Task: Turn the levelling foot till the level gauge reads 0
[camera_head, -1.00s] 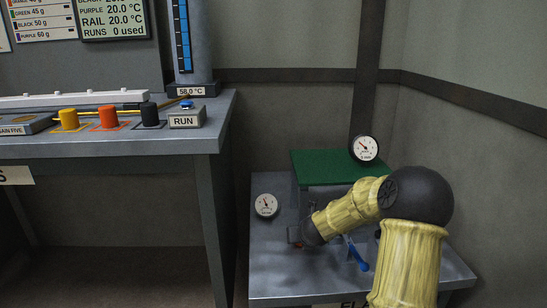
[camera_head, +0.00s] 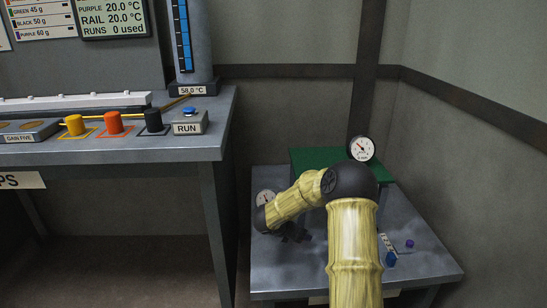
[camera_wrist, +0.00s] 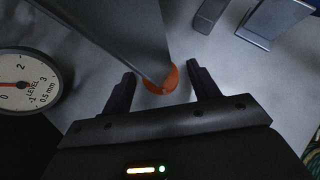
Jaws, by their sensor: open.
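In the wrist view my gripper (camera_wrist: 161,72) is open, with its two dark fingers on either side of an orange round part (camera_wrist: 165,82), which looks like the levelling foot. A grey leg or plate covers part of this orange part. I cannot tell whether the fingers touch it. The white level gauge (camera_wrist: 22,92), marked LEVEL 0.5 mm, is cut off at the left edge; its exact reading is unclear. In the head view the same gauge (camera_head: 265,196) is partly behind my arm, and my gripper (camera_head: 296,236) is low over the grey table.
A green-topped stand (camera_head: 311,160) carries a second dial gauge (camera_head: 360,148). A blue part (camera_head: 391,259) and a purple knob (camera_head: 410,243) are at the table's right. Grey blocks (camera_wrist: 268,22) show at the wrist view's upper right. A bench with a RUN box (camera_head: 188,127) stands left.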

